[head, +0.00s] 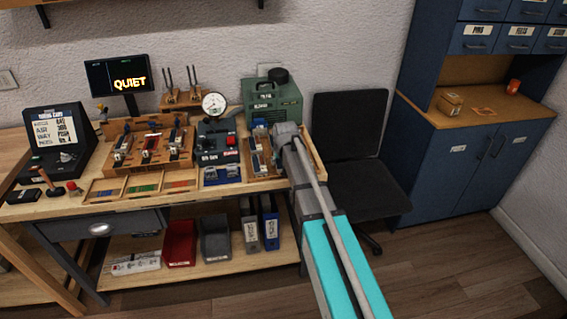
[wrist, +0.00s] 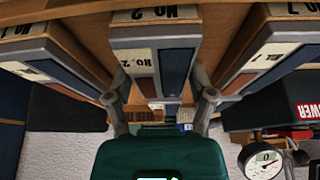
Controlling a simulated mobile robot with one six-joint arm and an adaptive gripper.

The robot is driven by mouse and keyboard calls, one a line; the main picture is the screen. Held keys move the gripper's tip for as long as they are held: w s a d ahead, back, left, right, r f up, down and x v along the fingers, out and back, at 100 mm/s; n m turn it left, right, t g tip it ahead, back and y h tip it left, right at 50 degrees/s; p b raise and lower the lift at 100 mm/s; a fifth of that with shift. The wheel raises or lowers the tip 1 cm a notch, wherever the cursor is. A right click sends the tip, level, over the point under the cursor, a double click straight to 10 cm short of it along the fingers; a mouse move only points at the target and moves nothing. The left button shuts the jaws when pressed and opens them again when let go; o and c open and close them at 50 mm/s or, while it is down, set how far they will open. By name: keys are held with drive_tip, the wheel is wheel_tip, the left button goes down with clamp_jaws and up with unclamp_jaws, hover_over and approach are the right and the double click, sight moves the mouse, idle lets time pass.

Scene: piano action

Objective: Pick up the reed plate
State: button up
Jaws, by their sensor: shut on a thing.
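My gripper (wrist: 160,97) has one finger on each side of a reed plate (wrist: 152,28) marked "No. 2" in the wrist view and is shut on it. The plate is a grey-edged block with a white label and dark blue and brown faces. Similar plates stand on its left (wrist: 40,62) and on its right (wrist: 275,55). In the head view, my arm reaches to the right end of the bench, over a wooden tray (head: 315,160). The wrist hides the fingertips and the held plate there. Whether the plate is clear of its seat cannot be told.
A green box (head: 276,102) stands behind the tray. A black-and-red unit (head: 217,143) with a dial gauge (head: 214,104) stands to the left. A wooden fixture (head: 150,145) and the "QUIET" screen (head: 122,76) are farther left. A black chair (head: 350,130) stands beside the bench.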

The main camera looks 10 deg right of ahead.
wheel_tip(320, 180, up, 3)
drive_tip(key=p, duration=0.2)
drive_tip(key=shift+f+p, duration=0.15)
drive_tip(key=shift+p, duration=0.2)
drive_tip(key=s+d+r+p, duration=0.8)
drive_tip(key=s+r+p, duration=0.2)
drive_tip(key=s, duration=0.1)
drive_tip(key=shift+s+r, duration=0.15)
drive_tip(key=shift+s, duration=0.15)
idle(0.9)
